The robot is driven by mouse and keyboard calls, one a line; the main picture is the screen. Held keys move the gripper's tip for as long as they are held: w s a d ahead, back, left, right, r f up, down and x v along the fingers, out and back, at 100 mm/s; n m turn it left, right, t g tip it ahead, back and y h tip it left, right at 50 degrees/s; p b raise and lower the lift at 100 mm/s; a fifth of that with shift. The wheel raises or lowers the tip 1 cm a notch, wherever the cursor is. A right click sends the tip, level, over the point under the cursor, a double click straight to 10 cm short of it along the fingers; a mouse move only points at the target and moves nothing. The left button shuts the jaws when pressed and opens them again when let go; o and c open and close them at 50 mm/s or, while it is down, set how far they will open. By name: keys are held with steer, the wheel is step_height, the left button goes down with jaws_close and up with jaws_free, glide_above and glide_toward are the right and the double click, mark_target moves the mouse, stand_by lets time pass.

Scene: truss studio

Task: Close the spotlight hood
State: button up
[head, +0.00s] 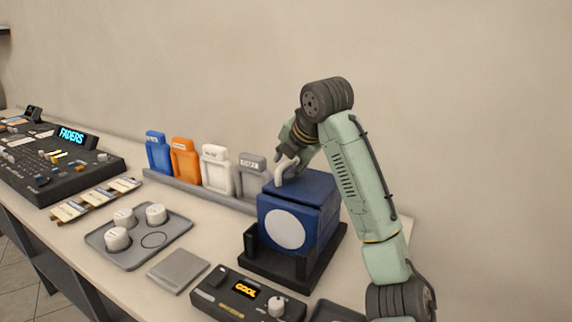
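The spotlight is a blue box (323,229) with a round white lens (286,229) on its front face, seated in a black cradle (261,266). Its blue hood (301,187) lies across the top and looks down or nearly down; a dark line runs below its edge. I cannot tell whether it is fully shut. My gripper (284,172) is over the hood's back left part, with its pale fingers pointing down at the top surface. It seems to touch or nearly touch the hood. The fingertips are too small to tell their opening.
A rack (196,190) with blue, orange, white and grey holders stands behind left. A grey tray (183,242) with three white knobs, a flat grey plate (178,270) and a black control box (247,298) lie in front. A fader console (60,160) is at far left.

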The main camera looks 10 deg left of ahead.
steer(key=v, duration=1.1)
